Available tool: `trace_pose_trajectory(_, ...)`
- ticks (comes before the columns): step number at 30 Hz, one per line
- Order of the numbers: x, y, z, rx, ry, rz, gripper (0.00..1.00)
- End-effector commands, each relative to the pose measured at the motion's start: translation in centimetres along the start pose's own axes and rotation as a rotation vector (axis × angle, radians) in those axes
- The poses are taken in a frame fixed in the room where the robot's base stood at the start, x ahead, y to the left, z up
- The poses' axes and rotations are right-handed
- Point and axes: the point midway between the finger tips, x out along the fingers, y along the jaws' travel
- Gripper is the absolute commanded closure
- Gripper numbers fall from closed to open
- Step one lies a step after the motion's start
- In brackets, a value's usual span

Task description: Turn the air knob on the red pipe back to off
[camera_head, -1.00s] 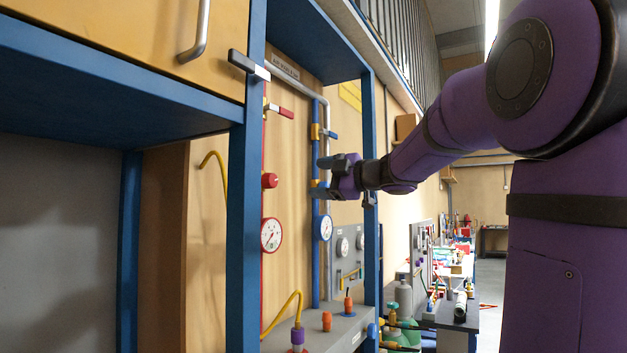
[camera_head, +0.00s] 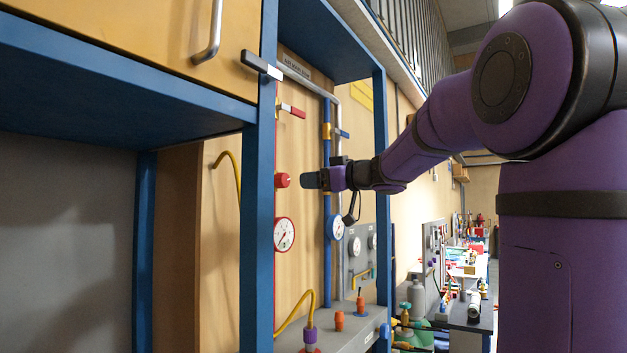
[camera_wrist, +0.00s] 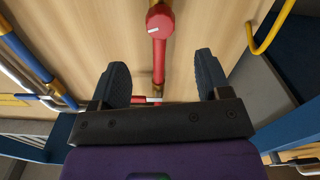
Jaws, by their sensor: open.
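The red air knob (camera_head: 282,181) sits on the red pipe (camera_head: 278,150), on the wooden back panel. In the wrist view the round red knob (camera_wrist: 160,20) with a white mark is at the top centre, on the red pipe (camera_wrist: 159,62). My gripper (camera_head: 308,180) is close to the right of the knob in the head view. In the wrist view my gripper (camera_wrist: 160,75) is open and empty, with its two dark fingers on either side of the pipe's line. The knob lies beyond the fingertips, apart from them.
A red-handled valve (camera_head: 291,109) is above the knob and a pressure gauge (camera_head: 284,235) below it. A blue pipe (camera_head: 327,150) runs to the right. A blue post (camera_head: 258,200) stands at the left. A yellow hose (camera_wrist: 268,35) shows in the wrist view.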

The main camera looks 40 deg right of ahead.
Motion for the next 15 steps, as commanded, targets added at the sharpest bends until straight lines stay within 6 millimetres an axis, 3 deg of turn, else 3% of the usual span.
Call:
trace_pose_trajectory(6, 1.3, 0.0, 0.0, 0.196, 0.001, 0.001, 0.30)
trace_pose_trajectory(11, 2.4, -0.1, 0.0, 0.218, 0.000, -0.001, 0.30)
trace_pose_trajectory(15, 4.6, -0.1, 0.1, 0.217, 0.000, -0.001, 0.30)
